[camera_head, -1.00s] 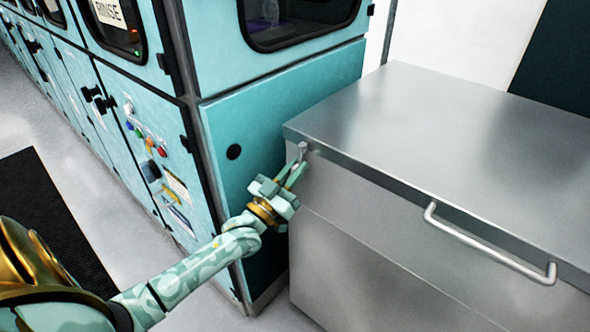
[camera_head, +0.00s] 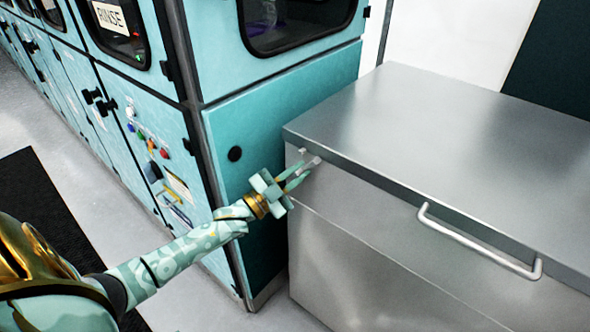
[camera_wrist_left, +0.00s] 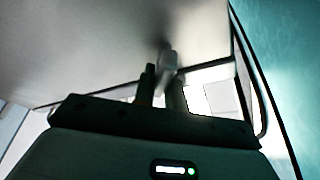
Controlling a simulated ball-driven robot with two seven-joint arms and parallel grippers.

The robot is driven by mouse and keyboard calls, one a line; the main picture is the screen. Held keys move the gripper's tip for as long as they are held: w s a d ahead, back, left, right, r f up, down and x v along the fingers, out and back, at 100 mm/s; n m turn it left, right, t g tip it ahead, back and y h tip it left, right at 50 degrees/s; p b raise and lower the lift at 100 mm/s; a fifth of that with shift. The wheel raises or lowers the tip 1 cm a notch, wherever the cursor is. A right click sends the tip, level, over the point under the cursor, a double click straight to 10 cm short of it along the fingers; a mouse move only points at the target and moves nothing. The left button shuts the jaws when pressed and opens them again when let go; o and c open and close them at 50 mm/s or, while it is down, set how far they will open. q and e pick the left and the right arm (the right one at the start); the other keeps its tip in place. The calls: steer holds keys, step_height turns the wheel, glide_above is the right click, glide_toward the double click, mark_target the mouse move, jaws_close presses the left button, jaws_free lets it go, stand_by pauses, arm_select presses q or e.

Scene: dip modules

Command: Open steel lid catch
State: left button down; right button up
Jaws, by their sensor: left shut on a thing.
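The steel lid catch (camera_head: 313,160) is a small metal piece at the left end of the chest's front face, just below the lid edge. It leans outward to the right. My left gripper (camera_head: 300,172) is shut on the catch, with the arm reaching in from the left. In the left wrist view, the catch (camera_wrist_left: 167,62) shows dark and blurred between the two fingers of the gripper (camera_wrist_left: 162,84). The steel lid (camera_head: 420,120) lies flat and closed on the chest (camera_head: 350,250). My right gripper is not in view.
A bar handle (camera_head: 480,244) runs along the lid's front edge. A teal cabinet (camera_head: 265,125) with a black-framed window stands close on the chest's left. A dark mat (camera_head: 35,215) lies on the grey floor at the left.

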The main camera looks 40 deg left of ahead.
mark_target(299, 173)
arm_select(q)
steer(key=m+g, duration=0.1)
steer(key=m, duration=0.1)
steer(key=m+g+h+p, duration=0.1)
steer(key=m, duration=0.2)
steer(key=shift+d+f+p, duration=0.15)
steer(key=shift+p, duration=0.15)
steer(key=shift+f+m+g+p, duration=0.15)
steer(key=shift+m+g+p, duration=0.3)
steer(key=shift+m, duration=0.7)
steer(key=shift+f+m+g+p, duration=0.15)
steer(key=shift+m+g+p, duration=0.25)
steer(key=shift+m, duration=0.75)
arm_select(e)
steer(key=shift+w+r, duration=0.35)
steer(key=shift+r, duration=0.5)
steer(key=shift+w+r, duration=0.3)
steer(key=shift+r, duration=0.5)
